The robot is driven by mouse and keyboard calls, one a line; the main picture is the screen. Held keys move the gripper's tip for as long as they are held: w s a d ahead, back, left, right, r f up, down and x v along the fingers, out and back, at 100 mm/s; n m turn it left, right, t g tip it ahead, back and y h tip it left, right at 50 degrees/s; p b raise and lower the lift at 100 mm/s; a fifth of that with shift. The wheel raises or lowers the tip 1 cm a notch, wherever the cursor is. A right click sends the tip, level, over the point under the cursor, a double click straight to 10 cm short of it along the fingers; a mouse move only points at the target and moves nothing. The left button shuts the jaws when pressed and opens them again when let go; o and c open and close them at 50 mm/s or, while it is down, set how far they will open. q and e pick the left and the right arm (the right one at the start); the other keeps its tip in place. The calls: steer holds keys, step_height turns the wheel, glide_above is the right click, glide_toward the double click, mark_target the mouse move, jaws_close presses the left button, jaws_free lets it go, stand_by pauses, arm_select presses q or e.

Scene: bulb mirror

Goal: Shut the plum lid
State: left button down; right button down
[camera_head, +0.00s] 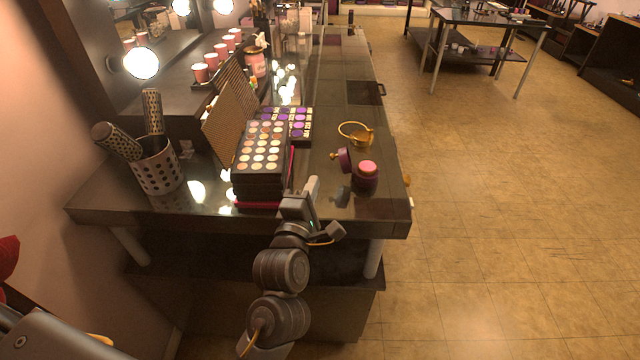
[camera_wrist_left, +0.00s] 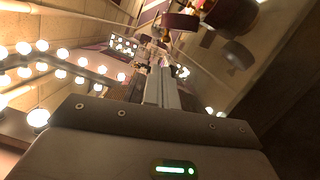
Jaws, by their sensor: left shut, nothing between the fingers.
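A small plum jar (camera_head: 366,183) with a pink top surface stands near the right edge of the dressing table. Its plum lid (camera_head: 345,158) is open, tilted up on the jar's left side, with a small gold knob facing left. In the left wrist view the lid (camera_wrist_left: 180,21) shows at the top, beside the partly cut-off jar (camera_wrist_left: 228,14). My left gripper (camera_head: 313,184) is shut and empty, left of the jar and apart from it. Its closed fingers (camera_wrist_left: 161,85) also show in the left wrist view. My right gripper is not in view.
Stacked makeup palettes (camera_head: 262,150) stand just left of my left gripper. A gold basket-like dish (camera_head: 358,134) sits behind the lid. A perforated cup (camera_head: 158,166) with brushes stands at far left. The glossy tabletop (camera_head: 340,75) is mostly clear farther back.

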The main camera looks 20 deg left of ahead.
mark_target(341, 161)
arm_select(q)
steer(key=w, duration=0.3)
steer(key=w+b, duration=0.1)
steer(key=w, duration=0.2)
steer(key=shift+w+a+f, duration=0.15)
steer(key=shift+w+a, duration=0.05)
steer(key=shift+w, duration=0.1)
steer(key=shift+w+b, duration=0.35)
steer(key=shift+w, duration=0.45)
steer(key=shift+s+r, duration=0.1)
steer(key=shift+r, duration=0.1)
steer(key=shift+d, duration=0.1)
